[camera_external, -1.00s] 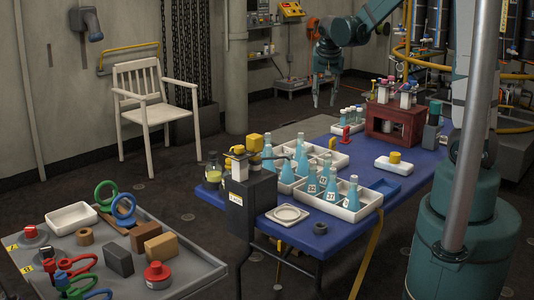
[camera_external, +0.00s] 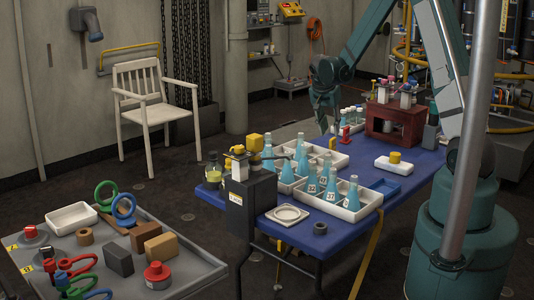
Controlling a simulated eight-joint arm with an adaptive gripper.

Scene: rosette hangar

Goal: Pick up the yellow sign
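A small yellow piece that looks like the yellow sign (camera_external: 332,143) stands at the back left part of the blue table, by the rear of the white flask tray. It is too small to read. My gripper (camera_external: 327,131) points down just above and behind it, close to it in the picture. I cannot tell whether they touch. The fingers look apart, and I see nothing held between them.
A red figure (camera_external: 346,136) and a rack of vials (camera_external: 352,116) stand close to the right of my gripper. White trays (camera_external: 350,211) of blue flasks fill the near side. A dark red box (camera_external: 392,122) stands farther right.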

